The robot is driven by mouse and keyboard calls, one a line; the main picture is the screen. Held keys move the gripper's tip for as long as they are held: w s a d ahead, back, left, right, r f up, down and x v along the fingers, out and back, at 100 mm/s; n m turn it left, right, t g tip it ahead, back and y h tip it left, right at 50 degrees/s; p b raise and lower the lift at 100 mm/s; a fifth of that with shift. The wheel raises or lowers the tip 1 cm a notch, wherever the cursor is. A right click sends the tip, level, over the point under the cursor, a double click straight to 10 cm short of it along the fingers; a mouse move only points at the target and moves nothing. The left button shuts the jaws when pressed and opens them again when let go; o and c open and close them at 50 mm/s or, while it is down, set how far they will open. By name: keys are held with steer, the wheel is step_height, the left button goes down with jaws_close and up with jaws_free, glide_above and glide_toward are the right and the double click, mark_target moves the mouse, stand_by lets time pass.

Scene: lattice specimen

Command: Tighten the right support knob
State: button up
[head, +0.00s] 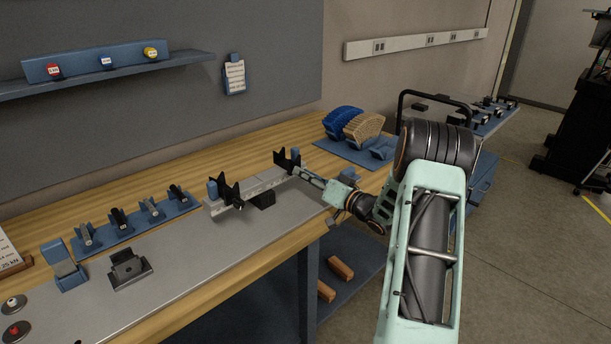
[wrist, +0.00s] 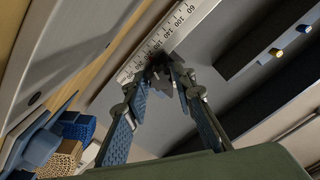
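The bend fixture's pale ruled rail (head: 262,186) lies on the bench and carries two black forked supports. The left support (head: 229,193) stands at its near end and the right support (head: 287,160) at its far end. My gripper (head: 298,171) reaches in from the right, right at the right support. In the wrist view its two blue-padded fingers (wrist: 166,74) converge beside the rail's number scale (wrist: 160,42). A small dark part (wrist: 161,76), which looks like the support knob, lies between the fingertips. Whether they press on it cannot be told. The knob is hidden in the head view.
A blue tray with blue and tan lattice blocks (head: 356,125) stands behind my arm. Several clamp-like tools sit on a blue rack (head: 134,222) at left. The grey plate (head: 200,262) in front is mostly clear. A cart (head: 480,118) stands at right.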

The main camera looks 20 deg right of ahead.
steer(key=shift+o, duration=1.2)
steer(key=v, duration=1.2)
